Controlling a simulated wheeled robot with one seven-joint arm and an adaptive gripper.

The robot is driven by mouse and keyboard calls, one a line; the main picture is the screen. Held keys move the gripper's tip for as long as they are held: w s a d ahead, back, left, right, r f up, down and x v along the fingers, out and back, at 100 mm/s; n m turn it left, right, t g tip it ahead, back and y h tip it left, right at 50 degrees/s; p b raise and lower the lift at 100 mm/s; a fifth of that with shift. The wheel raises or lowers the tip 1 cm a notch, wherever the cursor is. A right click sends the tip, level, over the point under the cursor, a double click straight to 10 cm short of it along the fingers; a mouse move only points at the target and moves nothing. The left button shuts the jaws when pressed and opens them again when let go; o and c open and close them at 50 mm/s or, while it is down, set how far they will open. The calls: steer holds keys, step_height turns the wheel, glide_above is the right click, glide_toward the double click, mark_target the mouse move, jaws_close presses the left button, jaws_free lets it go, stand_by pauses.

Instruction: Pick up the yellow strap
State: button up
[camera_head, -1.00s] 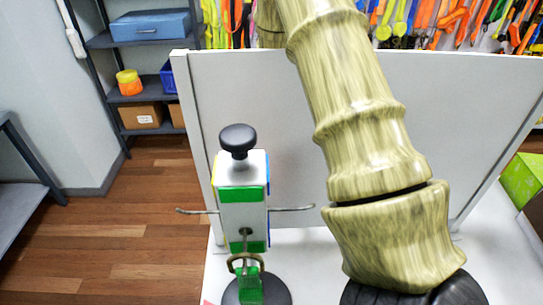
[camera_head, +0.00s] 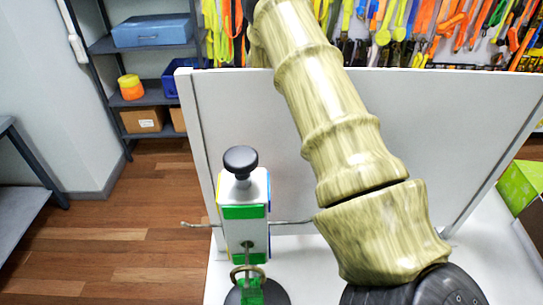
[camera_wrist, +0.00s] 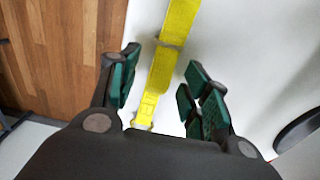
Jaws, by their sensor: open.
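In the wrist view a flat yellow strap (camera_wrist: 163,70) runs from the top edge down between my fingers to a narrower end with a small metal fitting close to my palm. It lies against a white surface (camera_wrist: 235,40). My gripper (camera_wrist: 160,68) is open, with green-padded fingers on either side of the strap. Gaps show between strap and pads, and the right pads are nearer. In the head view my arm covers the middle, and I cannot make out my gripper or this strap there.
A white panel (camera_head: 240,110) stands behind a stand (camera_head: 243,205) with a black knob and thin side rods. Many coloured straps (camera_head: 440,25) hang on the back wall. A shelf (camera_head: 150,100) stands at left. Wooden floor (camera_head: 140,225) is clear. A dark round object (camera_wrist: 303,130) is at right.

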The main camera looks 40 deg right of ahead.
steer(key=shift+f, duration=0.85)
jaws_close()
steer(key=shift+r, duration=0.15)
